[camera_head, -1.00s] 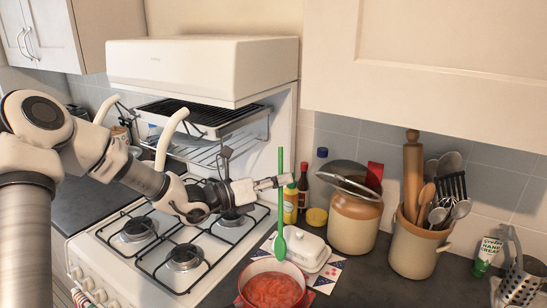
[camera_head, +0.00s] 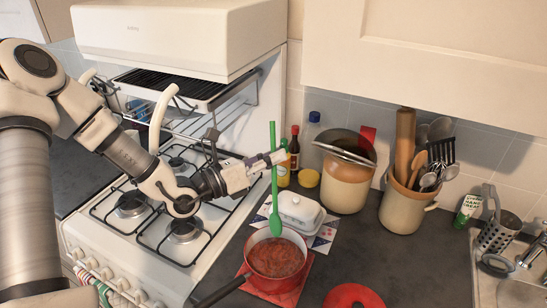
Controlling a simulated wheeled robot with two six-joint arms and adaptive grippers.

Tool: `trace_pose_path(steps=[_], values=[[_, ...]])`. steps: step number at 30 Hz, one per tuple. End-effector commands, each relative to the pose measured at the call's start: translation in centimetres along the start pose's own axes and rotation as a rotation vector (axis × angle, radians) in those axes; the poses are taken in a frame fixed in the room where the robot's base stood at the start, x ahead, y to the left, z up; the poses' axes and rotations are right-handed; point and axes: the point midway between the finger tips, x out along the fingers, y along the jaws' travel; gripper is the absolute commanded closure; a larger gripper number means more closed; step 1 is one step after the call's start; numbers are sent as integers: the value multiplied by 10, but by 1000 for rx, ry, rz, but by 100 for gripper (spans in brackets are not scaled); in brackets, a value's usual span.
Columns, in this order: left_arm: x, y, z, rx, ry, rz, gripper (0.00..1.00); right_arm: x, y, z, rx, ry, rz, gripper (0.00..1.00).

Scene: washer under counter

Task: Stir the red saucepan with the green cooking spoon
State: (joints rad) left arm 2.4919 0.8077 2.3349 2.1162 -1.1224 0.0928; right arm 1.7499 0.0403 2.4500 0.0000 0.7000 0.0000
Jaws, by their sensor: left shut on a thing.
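The red saucepan (camera_head: 299,279) stands on the counter with chunky red food (camera_head: 275,258) inside. Its dark handle (camera_head: 220,290) points to the lower left. My left gripper (camera_head: 275,159) is shut on the upper handle of the green cooking spoon (camera_head: 274,188). The spoon hangs nearly upright, head down. Its head (camera_head: 275,223) overlaps the pan's far rim in the picture and appears above the food; I cannot tell its exact height. My right gripper is not in view.
A white butter dish (camera_head: 301,210) sits just behind the pan. Bottles (camera_head: 293,148), a brown crock (camera_head: 346,185) and a utensil pot (camera_head: 403,208) stand along the wall. A red round object (camera_head: 347,291) lies right of the pan. The gas hob (camera_head: 150,232) is left.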

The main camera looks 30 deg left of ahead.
Motion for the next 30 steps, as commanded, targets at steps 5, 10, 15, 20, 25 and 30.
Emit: trace_pose_path(steps=[5,10,15,20,25,30], values=[[4,20,-16,0,1,1,100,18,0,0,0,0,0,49],[8,37,-26,0,1,0,100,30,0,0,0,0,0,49],[2,36,-48,-2,0,0,100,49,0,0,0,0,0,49],[-3,36,-66,-2,1,0,100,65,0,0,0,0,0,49],[-8,36,-86,-1,1,-1,100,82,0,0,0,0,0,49],[-13,35,-101,-2,1,-1,100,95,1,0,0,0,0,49]])
